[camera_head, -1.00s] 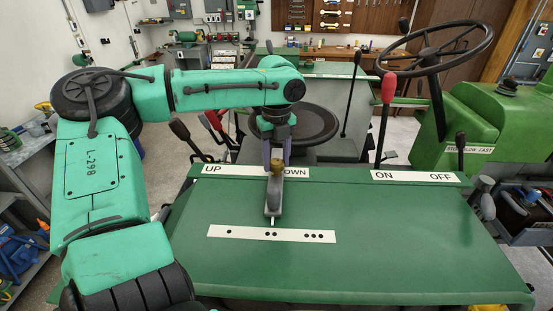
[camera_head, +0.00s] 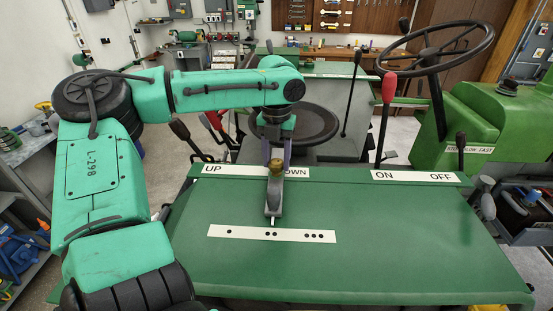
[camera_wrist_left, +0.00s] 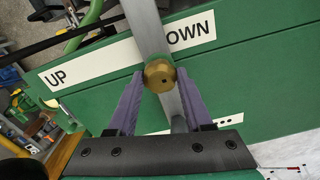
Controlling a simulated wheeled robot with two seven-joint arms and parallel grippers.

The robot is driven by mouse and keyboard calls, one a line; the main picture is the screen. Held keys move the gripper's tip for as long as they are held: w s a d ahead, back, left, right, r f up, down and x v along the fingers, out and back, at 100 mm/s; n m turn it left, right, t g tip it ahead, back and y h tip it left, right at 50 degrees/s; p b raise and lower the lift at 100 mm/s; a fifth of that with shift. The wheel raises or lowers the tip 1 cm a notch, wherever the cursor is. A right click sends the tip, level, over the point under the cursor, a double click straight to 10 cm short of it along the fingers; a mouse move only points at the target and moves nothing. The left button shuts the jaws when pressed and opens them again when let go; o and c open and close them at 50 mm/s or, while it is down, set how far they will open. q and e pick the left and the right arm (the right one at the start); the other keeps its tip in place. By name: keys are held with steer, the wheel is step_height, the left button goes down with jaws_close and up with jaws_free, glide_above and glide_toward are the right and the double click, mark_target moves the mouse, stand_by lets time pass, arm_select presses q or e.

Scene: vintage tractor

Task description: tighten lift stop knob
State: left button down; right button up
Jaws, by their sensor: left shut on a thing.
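The lift stop knob is a small brass knob (camera_head: 276,166) on a grey metal lever or pointer (camera_head: 273,200), which crosses the green panel between the UP and DOWN labels. In the left wrist view the round brass knob (camera_wrist_left: 159,75) sits between the two purple fingertips. My left gripper (camera_head: 277,160) comes down on it from above, and in the left wrist view its fingers (camera_wrist_left: 159,80) are closed against the knob's sides. The lever's lower tip points at the dotted white strip (camera_head: 220,231). My right gripper is not in view.
The green panel (camera_head: 400,240) is otherwise clear. A red-topped lever (camera_head: 388,90) rises behind it, with an ON/OFF label (camera_head: 415,177) at the right. The steering wheel (camera_head: 435,45) and a black seat-like round (camera_head: 310,122) stand farther back.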

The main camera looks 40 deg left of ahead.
mark_target(276, 161)
arm_select(q)
steer(key=shift+w+r, duration=0.15)
steer(key=shift+r, duration=0.1)
steer(key=shift+c, duration=2.4)
jaws_free()
steer(key=shift+o, duration=0.9)
steer(key=shift+f, duration=0.1)
step_height(276, 161, up, 15)
steer(key=b, duration=0.1)
steer(key=shift+f, duration=0.2)
